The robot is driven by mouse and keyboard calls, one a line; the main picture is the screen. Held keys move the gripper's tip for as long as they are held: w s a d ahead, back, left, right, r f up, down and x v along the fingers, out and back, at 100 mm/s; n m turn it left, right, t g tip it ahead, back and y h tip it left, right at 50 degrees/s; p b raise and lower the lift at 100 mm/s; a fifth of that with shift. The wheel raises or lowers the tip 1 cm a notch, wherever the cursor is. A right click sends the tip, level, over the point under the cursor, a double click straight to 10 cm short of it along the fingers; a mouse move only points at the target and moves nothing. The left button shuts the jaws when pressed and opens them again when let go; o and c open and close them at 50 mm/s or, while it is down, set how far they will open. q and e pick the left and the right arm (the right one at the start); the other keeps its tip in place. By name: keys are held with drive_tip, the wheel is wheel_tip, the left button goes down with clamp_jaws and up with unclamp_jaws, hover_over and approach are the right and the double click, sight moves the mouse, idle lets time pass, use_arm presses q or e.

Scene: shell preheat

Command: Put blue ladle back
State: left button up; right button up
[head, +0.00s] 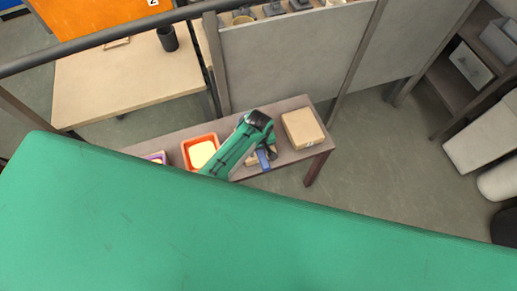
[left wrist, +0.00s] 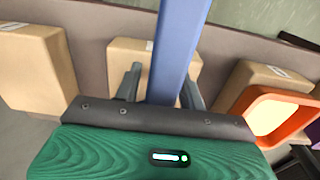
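In the left wrist view a long blue bar, the blue ladle's handle (left wrist: 176,50), runs between the two fingers of my left gripper (left wrist: 163,80). The fingers stand on both sides of it, and it looks held, though a narrow gap seems to show on its left. The ladle's bowl is not clear in either view. In the head view my left gripper (head: 259,151) is above the narrow table, with a short blue piece of the ladle (head: 263,160) by it. My right gripper is not in view.
On the narrow table (head: 178,141) stand an orange container (head: 186,152) with a pale yellow inside, a purple-rimmed one (head: 155,157) at left and a cardboard box (head: 302,128) at right. Several boxes (left wrist: 38,68) show in the left wrist view. A grey partition (head: 290,60) stands behind.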

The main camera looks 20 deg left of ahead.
use_arm(q)
drive_tip(key=shift+o, duration=0.2)
drive_tip(key=shift+r, duration=0.1)
wheel_tip(320, 180, up, 12)
drive_tip(key=shift+r, duration=0.1)
idle(0.4)
drive_tip(key=shift+s, duration=0.1)
idle(0.3)
